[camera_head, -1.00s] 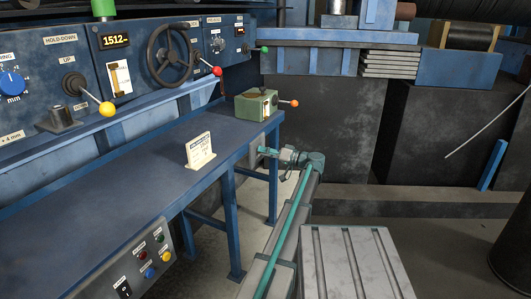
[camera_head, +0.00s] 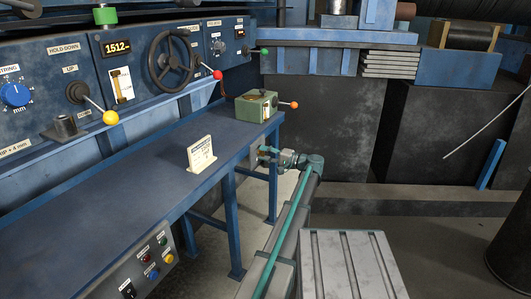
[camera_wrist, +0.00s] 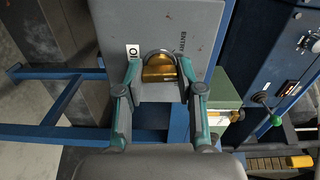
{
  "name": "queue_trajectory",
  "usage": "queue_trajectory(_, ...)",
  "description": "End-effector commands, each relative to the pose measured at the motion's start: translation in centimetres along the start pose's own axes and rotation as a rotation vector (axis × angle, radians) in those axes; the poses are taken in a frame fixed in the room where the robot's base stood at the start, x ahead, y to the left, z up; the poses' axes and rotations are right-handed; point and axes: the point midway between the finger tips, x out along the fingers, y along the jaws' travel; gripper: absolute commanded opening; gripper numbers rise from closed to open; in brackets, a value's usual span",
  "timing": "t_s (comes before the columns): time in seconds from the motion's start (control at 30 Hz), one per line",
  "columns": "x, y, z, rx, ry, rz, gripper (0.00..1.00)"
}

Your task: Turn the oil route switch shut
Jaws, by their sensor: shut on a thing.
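The oil route switch appears to be the brass-coloured knob (camera_wrist: 159,68) on a grey panel (camera_wrist: 160,22) in the wrist view. The panel bears the word ENTRY and another small label. My gripper (camera_wrist: 160,75) has its teal fingers on either side of the knob and is shut on it. In the head view my gripper (camera_head: 267,154) is at the far end of the blue bench, below its top. The knob is too small to make out there. Its exact angle is hard to read.
A green box (camera_head: 256,107) with an orange-ball lever stands on the bench (camera_head: 110,180) above my gripper. Blue bench legs (camera_head: 230,225) stand close by. A control panel (camera_head: 80,55) runs along the left. A grey ribbed block (camera_head: 350,265) stands on the floor.

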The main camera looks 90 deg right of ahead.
Motion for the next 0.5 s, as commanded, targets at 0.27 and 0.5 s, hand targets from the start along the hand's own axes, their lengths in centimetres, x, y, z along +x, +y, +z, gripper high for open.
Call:
queue_trajectory(0.27, 0.01, -0.09, -0.11, 0.059, 0.002, -0.002, 0.02)
queue_trajectory(0.5, 0.01, -0.06, -0.12, 0.063, 0.003, -0.002, 0.02)
